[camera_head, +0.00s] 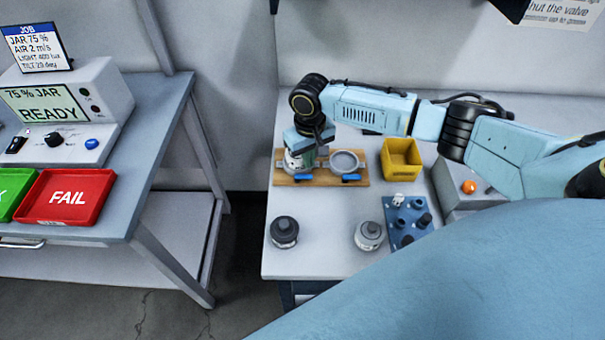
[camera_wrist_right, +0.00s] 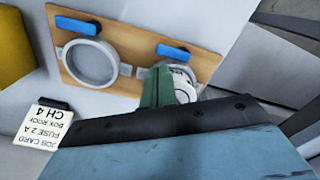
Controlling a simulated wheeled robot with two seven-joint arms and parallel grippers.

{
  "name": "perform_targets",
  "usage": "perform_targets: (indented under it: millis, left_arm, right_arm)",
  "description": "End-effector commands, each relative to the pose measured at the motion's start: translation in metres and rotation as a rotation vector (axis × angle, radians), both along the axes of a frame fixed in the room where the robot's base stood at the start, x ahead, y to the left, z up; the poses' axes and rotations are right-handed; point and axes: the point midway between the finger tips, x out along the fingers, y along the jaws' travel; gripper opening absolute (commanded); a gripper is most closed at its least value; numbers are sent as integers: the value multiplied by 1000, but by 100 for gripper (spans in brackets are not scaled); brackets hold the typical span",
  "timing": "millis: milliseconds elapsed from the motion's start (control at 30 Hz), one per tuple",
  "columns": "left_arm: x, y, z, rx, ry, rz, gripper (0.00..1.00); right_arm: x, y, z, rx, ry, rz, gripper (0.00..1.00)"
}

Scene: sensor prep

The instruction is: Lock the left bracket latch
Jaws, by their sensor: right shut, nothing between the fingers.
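A wooden board (camera_head: 329,181) lies on the bench with a left and a right bracket. The right bracket (camera_head: 344,161) is an open grey ring and looks empty. The left bracket (camera_wrist_right: 154,70) holds a round whitish part (camera_wrist_right: 183,82), partly hidden by my gripper. The left blue latch (camera_head: 303,178) lies at the board's front edge beside its bracket; it also shows in the wrist view (camera_wrist_right: 172,51). The right blue latch (camera_head: 351,178) lies similarly. My right gripper (camera_head: 306,158) points down at the left bracket, shut and empty; whether it touches is unclear. My left gripper is out of view.
Two round grey-topped parts (camera_head: 284,232) (camera_head: 370,235) stand at the bench front. A yellow bin (camera_head: 401,159) and a blue rack (camera_head: 407,222) are right of the board. A job card (camera_wrist_right: 44,124) shows in the wrist view. The left table holds a red FAIL tray (camera_head: 66,196).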

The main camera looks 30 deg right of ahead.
Motion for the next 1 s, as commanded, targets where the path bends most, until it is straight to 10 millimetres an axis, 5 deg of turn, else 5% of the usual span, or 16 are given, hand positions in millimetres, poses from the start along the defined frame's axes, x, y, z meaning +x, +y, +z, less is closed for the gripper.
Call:
perform_targets:
  millis: [1000]
  left_arm:
    - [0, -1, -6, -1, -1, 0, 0]
  right_arm:
    - [0, 0, -19, 1, 0, 0, 0]
